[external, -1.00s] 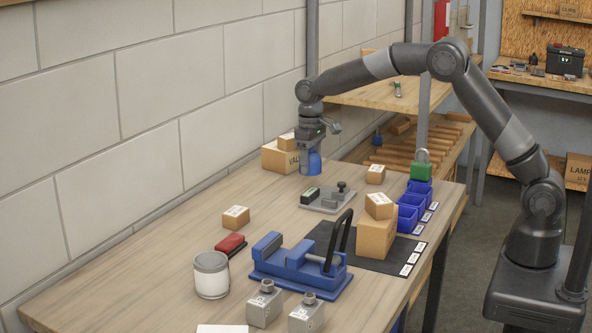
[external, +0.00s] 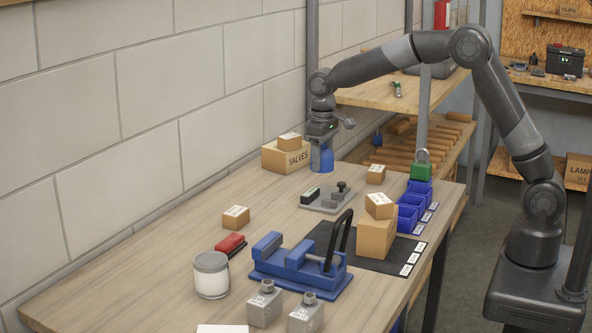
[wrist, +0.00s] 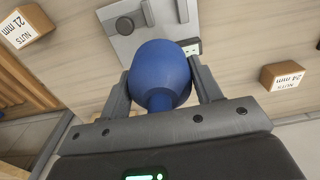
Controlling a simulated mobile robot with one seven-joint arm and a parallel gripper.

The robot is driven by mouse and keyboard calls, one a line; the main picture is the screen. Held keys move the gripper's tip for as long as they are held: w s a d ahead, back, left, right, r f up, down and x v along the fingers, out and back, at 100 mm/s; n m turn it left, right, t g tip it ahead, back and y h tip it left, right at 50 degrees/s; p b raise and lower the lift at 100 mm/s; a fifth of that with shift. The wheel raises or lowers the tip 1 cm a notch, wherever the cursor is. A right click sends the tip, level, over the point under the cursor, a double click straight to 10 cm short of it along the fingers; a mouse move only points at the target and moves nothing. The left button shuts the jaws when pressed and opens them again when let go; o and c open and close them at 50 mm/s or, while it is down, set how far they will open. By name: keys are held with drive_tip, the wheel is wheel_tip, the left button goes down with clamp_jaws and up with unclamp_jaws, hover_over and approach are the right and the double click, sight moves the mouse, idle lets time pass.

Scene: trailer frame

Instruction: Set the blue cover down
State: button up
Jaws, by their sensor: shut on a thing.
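The blue cover (external: 327,160) is a rounded blue piece, held upright between the fingers of my gripper (external: 321,159) beside the VALVES box. In the wrist view the cover (wrist: 160,72) fills the space between the two grey fingers of my gripper (wrist: 163,88), its narrow knob toward the palm. My gripper is shut on it. The fingers partly hide the cover in the external view, and I cannot tell whether its underside touches the table.
The VALVES box (external: 286,158) with a small box on it stands just left. A grey fixture plate (external: 318,207) lies nearer on the wooden table (external: 180,240). A small box (external: 376,174) and blue bins (external: 408,217) are to the right. A blue vise (external: 300,273) stands further forward.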

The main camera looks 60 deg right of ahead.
sight(330, 158)
drive_tip(key=s+a, duration=0.1)
drive_tip(key=s, duration=0.1)
drive_tip(key=s+a+r, duration=0.1)
drive_tip(key=a, duration=0.1)
drive_tip(key=shift+s+r, duration=0.1)
drive_tip(key=shift+s, duration=0.25)
drive_tip(key=w+a+f, duration=0.1)
drive_tip(key=a+f, duration=0.1)
drive_tip(key=a, duration=0.1)
drive_tip(key=w+a+f, duration=0.1)
drive_tip(key=a+f, duration=0.1)
drive_tip(key=a, duration=0.1)
drive_tip(key=a+f, duration=0.2)
drive_tip(key=a, duration=0.2)
drive_tip(key=shift+w+a+f, duration=0.1)
drive_tip(key=shift+w+f, duration=0.1)
drive_tip(key=shift+w, duration=0.2)
drive_tip(key=shift+a+f, duration=0.15)
drive_tip(key=shift+f, duration=1.9)
drive_tip(key=shift+f, duration=0.15)
drive_tip(key=o, duration=0.9)
drive_tip(key=shift+o, duration=0.2)
wheel_tip(330, 158, up, 12)
drive_tip(key=shift+r, duration=0.2)
